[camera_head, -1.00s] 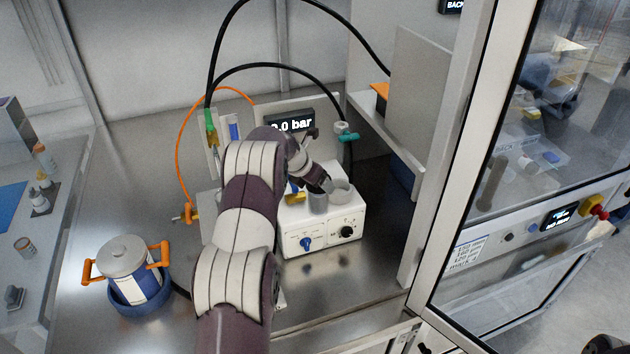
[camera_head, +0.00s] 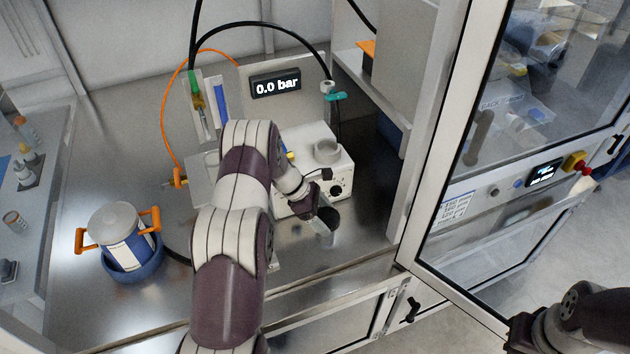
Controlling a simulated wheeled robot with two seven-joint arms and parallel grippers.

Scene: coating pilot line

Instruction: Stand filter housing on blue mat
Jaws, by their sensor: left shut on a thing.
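My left gripper (camera_head: 314,205) is shut on a small grey cylinder (camera_head: 326,224), which appears to be the filter housing. It holds the cylinder tilted, in front of the white control box; the fingers hide part of it. A blue patch at the far left edge (camera_head: 5,168) appears to be the blue mat; most of it is cut off by the picture edge. My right gripper (camera_head: 522,334) shows only as a dark shape at the bottom right, and its jaws cannot be made out.
The white box (camera_head: 312,200) carries a grey ring-shaped holder (camera_head: 327,152). A lidded pot with orange handles (camera_head: 118,228) sits in a blue ring on the steel bench. Small bottles (camera_head: 24,172) stand at the left. A framed glass door (camera_head: 500,200) is at the right.

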